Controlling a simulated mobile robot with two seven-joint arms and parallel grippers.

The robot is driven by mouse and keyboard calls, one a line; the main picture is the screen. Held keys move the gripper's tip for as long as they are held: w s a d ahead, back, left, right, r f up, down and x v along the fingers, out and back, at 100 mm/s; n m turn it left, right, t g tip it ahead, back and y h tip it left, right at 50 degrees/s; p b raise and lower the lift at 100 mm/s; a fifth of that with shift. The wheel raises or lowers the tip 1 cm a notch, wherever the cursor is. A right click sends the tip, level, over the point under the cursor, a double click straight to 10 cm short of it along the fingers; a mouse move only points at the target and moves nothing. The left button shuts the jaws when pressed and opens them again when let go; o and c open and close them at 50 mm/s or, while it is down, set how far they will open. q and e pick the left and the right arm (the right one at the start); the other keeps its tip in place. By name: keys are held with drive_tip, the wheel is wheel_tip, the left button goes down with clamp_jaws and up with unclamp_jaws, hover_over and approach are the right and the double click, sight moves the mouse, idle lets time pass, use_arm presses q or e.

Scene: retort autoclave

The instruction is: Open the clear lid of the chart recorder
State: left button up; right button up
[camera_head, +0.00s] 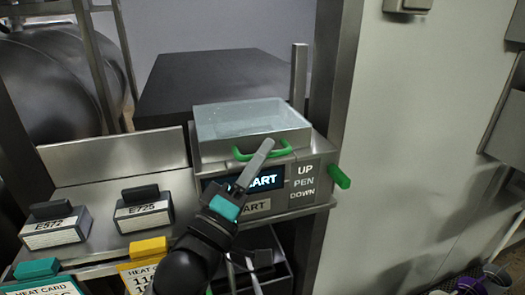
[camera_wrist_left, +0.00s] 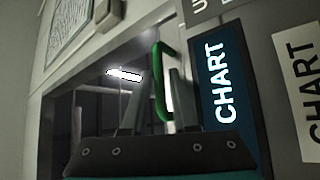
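The chart recorder (camera_head: 308,158) is a grey box with a lit CHART panel and a clear lid (camera_head: 250,119) on top. The lid lies flat and closed. A green handle (camera_head: 247,154) is on its front edge. My left gripper (camera_head: 263,150) reaches up from below, its fingertips at the right part of the handle. In the left wrist view, the green handle (camera_wrist_left: 159,80) shows between the two spread fingers of the left gripper (camera_wrist_left: 160,85). I cannot tell whether either finger touches it. The right gripper does not show.
A green knob (camera_head: 339,177) sticks out at the recorder's right side, by the UP PEN DOWN label. Labelled blocks E572 (camera_head: 57,226) and E725 (camera_head: 144,211) stand on the shelf at left. A steel post (camera_head: 299,75) rises behind the lid.

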use_arm(q)
drive_tip(key=shift+w+d+r, duration=0.1)
drive_tip(key=shift+w, duration=0.15)
drive_tip(key=shift+c, duration=0.3)
clamp_jaws()
idle(1.0)
